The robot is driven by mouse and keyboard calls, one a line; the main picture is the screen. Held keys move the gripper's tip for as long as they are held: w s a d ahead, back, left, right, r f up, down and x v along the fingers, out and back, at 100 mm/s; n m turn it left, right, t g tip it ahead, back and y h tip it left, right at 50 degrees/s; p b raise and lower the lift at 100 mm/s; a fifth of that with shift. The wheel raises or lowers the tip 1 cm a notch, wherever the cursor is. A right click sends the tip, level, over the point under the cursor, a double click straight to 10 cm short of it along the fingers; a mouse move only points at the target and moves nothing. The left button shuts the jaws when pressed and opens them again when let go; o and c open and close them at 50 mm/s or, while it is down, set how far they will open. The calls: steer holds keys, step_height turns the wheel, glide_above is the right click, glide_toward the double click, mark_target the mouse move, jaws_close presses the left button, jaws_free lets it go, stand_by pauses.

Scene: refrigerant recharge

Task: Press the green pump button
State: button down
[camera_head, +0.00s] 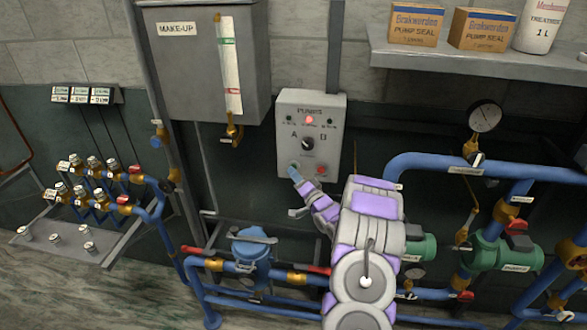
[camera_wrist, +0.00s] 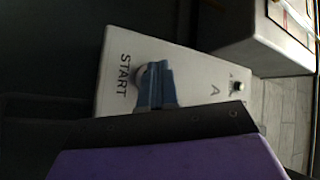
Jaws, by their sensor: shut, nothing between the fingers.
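The grey pump control box (camera_head: 283,132) hangs on the wall in the middle of the head view. It has a red lit lamp (camera_head: 309,120), a black selector knob (camera_head: 308,144) and a red button (camera_head: 321,170) at lower right. My gripper (camera_head: 295,174) is shut and empty, its blue fingertips at the box's lower left. In the wrist view my shut fingers (camera_wrist: 154,86) lie over the box face (camera_wrist: 119,55) beside the START label (camera_wrist: 124,76). The button by START is mostly hidden behind them; its colour and whether they touch it cannot be told.
A grey MAKE-UP tank (camera_head: 180,70) with a sight gauge hangs left of the box. Blue pipes (camera_head: 430,161), a pressure gauge (camera_head: 485,116) and valves stand to the right. A shelf (camera_head: 470,62) with boxes is at upper right. A blue strainer (camera_head: 251,254) is below.

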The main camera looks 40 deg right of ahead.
steer(key=shift+w+d, duration=0.2)
stand_by(0.3)
steer(key=shift+s+a, duration=0.1)
stand_by(0.3)
steer(key=shift+s+a, duration=0.5)
steer(key=shift+a, duration=0.05)
steer(key=shift+s+a, duration=1.65)
steer(key=shift+a, duration=0.3)
